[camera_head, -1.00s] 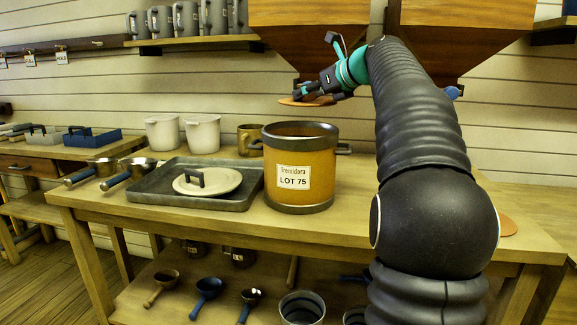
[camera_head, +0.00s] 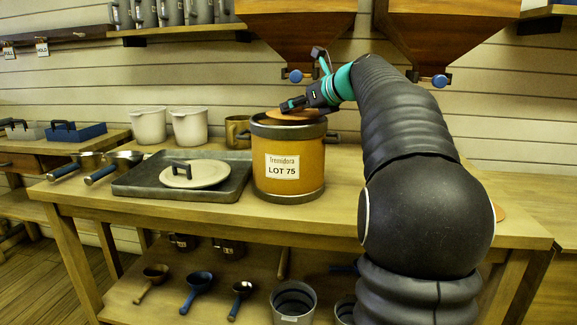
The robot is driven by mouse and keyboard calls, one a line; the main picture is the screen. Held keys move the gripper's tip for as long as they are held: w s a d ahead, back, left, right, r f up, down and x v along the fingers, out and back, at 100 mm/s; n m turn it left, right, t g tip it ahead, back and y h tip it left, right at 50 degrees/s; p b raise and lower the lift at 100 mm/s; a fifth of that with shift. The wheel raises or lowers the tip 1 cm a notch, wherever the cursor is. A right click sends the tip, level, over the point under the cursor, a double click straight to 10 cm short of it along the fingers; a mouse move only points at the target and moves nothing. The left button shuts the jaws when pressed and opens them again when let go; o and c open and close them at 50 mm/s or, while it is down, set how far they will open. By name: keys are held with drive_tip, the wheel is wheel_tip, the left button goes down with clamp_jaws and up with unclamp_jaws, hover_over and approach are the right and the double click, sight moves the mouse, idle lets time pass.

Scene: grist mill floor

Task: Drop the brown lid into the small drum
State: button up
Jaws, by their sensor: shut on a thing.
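The small drum (camera_head: 289,180) is a yellow-orange cylinder with dark metal bands, side handles and a white "LOT 75" label. It stands upright on the wooden table. My gripper (camera_head: 290,105) is shut on the brown lid (camera_head: 291,116), a flat orange-brown disc. The lid is at the drum's mouth, over its top rim. I cannot tell whether it touches the rim or is slightly above it. The drum's inside is hidden.
Left of the drum, a grey tray (camera_head: 130,187) holds a pale lid (camera_head: 208,175) with a dark handle. A brass mug (camera_head: 237,132) and two white pots (camera_head: 187,127) stand behind. Wooden hoppers (camera_head: 300,40) hang above. Scoops lie on the lower shelf.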

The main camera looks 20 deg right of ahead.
drive_tip(key=o, duration=1.2)
drive_tip(key=shift+o, duration=0.2)
drive_tip(key=shift+s+r, duration=0.1)
drive_tip(key=v, duration=1.1)
drive_tip(key=shift+s, duration=0.4)
drive_tip(key=shift+d+r, duration=0.1)
drive_tip(key=shift+d, duration=0.05)
